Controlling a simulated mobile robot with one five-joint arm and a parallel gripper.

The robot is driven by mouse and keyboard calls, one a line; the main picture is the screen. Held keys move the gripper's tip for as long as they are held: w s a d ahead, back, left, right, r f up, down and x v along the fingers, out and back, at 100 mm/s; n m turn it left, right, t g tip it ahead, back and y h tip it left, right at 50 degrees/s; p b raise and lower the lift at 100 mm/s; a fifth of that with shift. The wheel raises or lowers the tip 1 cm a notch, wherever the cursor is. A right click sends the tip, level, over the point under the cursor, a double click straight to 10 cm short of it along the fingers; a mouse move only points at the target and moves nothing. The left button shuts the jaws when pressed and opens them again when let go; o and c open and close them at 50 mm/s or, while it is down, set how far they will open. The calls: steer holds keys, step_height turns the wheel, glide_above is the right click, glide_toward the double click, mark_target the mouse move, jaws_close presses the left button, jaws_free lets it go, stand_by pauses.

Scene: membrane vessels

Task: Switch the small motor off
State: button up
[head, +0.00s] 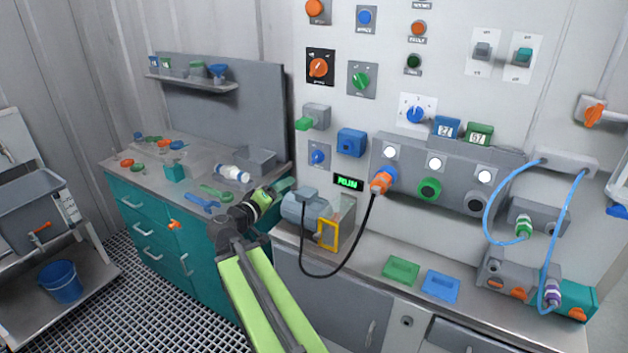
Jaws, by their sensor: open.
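The small motor (306,207), a grey cylinder on a base, stands on the bench below the panel, with a clear cover and yellow frame (329,235) at its right. A small display (348,183) above it shows green lettering that looks like RUN. Rotary switches are on the panel: red on black (319,67), green (362,80), and blue (414,114) and (318,156). Which one belongs to the motor I cannot tell. My gripper (284,187) is open, just left of the motor and in front of the panel, apart from the switches.
A black cable (341,268) loops from the motor to an orange plug (380,182). Left, a teal-drawered workbench (150,220) holds wrenches and small parts. A bucket (60,281) stands at lower left.

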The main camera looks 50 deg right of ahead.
mark_target(314, 159)
steer(key=shift+n+t+h, duration=0.3)
steer(key=shift+h, duration=0.3)
steer(key=x, duration=0.6)
steer(key=r+x, duration=0.1)
steer(key=x, duration=1.1)
steer(key=shift+d+r, duration=0.3)
steer(key=shift+r, duration=0.05)
steer(key=shift+c, duration=0.4)
